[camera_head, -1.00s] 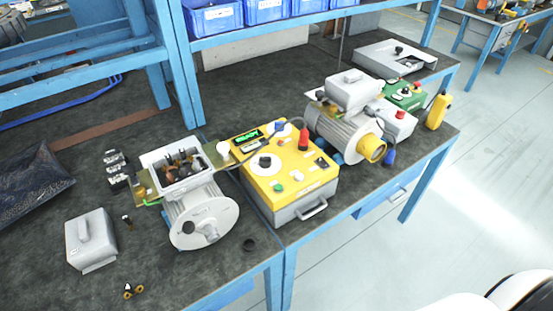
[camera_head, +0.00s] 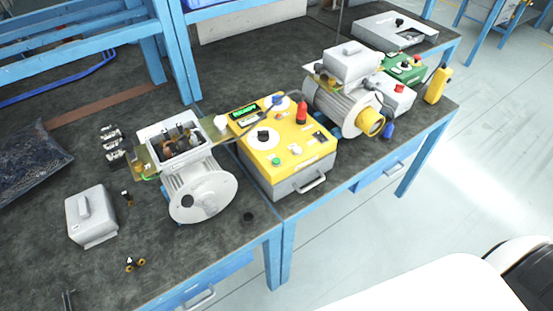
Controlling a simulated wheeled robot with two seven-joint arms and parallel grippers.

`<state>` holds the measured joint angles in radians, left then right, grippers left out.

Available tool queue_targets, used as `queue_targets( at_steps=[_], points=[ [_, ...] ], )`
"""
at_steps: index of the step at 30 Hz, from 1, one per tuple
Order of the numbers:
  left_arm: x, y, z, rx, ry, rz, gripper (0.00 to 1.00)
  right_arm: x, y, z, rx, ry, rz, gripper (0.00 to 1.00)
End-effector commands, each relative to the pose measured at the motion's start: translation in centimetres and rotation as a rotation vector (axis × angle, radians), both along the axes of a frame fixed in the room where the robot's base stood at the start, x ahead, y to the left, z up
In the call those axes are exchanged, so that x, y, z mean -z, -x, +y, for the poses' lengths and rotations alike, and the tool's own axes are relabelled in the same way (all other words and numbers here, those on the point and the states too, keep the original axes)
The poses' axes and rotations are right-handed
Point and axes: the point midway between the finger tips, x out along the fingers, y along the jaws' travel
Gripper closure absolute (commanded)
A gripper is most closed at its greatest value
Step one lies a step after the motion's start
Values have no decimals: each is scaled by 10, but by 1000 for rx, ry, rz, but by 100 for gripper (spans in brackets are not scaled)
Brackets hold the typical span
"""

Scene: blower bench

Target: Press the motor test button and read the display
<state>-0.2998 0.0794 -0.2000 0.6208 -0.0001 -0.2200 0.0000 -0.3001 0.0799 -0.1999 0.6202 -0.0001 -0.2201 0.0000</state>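A yellow-topped tester box (camera_head: 290,150) with grey sides stands near the bench's front edge. Its top carries a small display (camera_head: 243,111) with green characters too small to read. A black knob on a white dial (camera_head: 263,136), a green button (camera_head: 276,161), a white button (camera_head: 296,150) and a red part (camera_head: 301,112) are also on it. I cannot tell which is the motor test button. A grey motor (camera_head: 200,185) with an open terminal box stands left of the tester. A second motor (camera_head: 345,105) stands to its right. Neither gripper shows in the view.
A loose grey cover (camera_head: 90,215) and small dark parts (camera_head: 134,264) lie at the left front. A green box (camera_head: 405,68) and a yellow handheld device (camera_head: 437,84) are at the right end. Blue shelf posts (camera_head: 182,60) rise behind. A white rounded part of mine fills the lower right.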

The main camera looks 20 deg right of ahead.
Motion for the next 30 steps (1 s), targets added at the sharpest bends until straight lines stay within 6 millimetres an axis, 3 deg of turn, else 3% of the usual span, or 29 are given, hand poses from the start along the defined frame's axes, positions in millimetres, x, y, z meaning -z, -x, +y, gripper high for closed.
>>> queue_targets(
  at_steps=[1, 5, 30],
  points=[
    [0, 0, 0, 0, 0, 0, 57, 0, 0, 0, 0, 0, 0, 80],
    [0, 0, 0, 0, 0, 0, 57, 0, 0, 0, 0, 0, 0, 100],
    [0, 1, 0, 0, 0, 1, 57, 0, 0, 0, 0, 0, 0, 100]
  ],
)
